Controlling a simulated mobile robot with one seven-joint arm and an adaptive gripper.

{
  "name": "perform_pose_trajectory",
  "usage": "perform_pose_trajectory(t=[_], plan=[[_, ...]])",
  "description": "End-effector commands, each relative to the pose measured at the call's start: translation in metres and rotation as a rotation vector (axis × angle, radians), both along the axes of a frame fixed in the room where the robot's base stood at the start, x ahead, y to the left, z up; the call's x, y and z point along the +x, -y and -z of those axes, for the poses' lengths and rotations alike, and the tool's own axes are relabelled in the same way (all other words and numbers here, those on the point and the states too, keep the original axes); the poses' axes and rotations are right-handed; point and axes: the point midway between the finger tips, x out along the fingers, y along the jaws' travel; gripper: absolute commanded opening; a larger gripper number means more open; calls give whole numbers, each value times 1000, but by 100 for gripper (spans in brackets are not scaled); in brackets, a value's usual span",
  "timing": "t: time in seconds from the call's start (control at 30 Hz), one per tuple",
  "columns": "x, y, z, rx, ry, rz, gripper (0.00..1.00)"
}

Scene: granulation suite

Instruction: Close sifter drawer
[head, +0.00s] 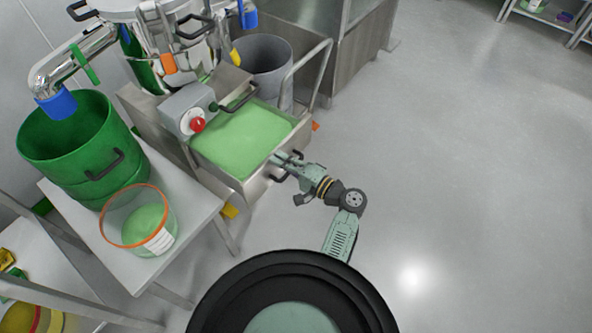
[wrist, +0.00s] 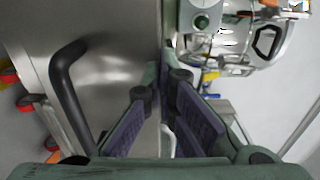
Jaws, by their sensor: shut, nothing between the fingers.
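The sifter drawer (head: 252,186) is pulled out from under the sifter and is full of green powder (head: 240,138). Its steel front panel (wrist: 110,55) fills the left of the wrist view, with a black bar handle (wrist: 68,85) on it. My gripper (head: 278,162) is at the drawer's front panel, near its top edge. In the wrist view the fingers (wrist: 166,72) are shut and empty, to the right of the handle and apart from it. I cannot tell whether the fingertips touch the panel.
The steel sifter (head: 185,40) stands behind the drawer, with a control box and red button (head: 197,124). A grey bin (head: 264,62) is behind. A green drum (head: 85,150) and a clear tub (head: 140,222) are at left. Floor at right is clear.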

Motion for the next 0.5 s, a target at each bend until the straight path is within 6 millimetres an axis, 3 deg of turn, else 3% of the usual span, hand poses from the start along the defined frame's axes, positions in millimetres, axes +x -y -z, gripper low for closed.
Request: perform_pose_trajectory(t=[0.2,0.5], plan=[[45,-61,3,-2,5,-8,0],[102,-133,4,-2,5,-6,0]])
